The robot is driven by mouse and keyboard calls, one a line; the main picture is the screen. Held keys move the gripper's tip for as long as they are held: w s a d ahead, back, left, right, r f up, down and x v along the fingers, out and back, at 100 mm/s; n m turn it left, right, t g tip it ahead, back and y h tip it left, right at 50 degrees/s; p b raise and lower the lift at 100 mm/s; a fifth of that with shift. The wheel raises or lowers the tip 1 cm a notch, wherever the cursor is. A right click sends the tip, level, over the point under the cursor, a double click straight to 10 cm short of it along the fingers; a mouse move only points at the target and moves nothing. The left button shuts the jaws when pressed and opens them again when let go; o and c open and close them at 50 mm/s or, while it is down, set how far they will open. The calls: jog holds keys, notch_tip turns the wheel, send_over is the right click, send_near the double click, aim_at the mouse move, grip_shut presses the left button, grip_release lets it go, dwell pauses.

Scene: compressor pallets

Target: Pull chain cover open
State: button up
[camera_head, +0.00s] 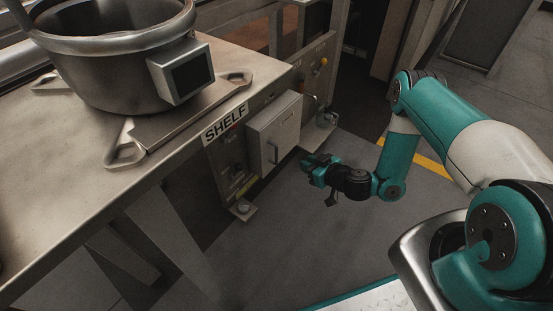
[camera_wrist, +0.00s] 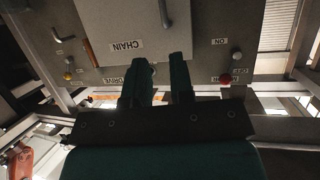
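The chain cover (camera_head: 274,132) is a grey box-like door on the side panel under the SHELF label. It looks closed. Its dark handle (camera_head: 273,153) is a vertical bar on the front. In the wrist view the cover (camera_wrist: 120,20) fills the top, with an upside-down CHAIN label, and its handle (camera_wrist: 164,14) shows as a dark bar. My gripper (camera_head: 308,165) is to the right of the cover in the head view. In the wrist view its two fingers (camera_wrist: 162,62) are apart with nothing between them, pointing toward the handle and clear of it.
A metal pot (camera_head: 110,65) with a small screen stands on a plate on the shelf top (camera_head: 60,150). Knobs and a red button (camera_wrist: 225,79) sit on the panel around the cover. The grey floor (camera_head: 300,240) in front is clear.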

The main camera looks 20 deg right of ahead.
aim_at(276, 152)
jog(key=b+x, duration=1)
jog(key=x, duration=0.5)
jog(key=shift+w+a+f+b, duration=0.25)
jog(key=shift+a+f+b, duration=0.05)
jog(key=shift+c, duration=0.5)
grip_shut()
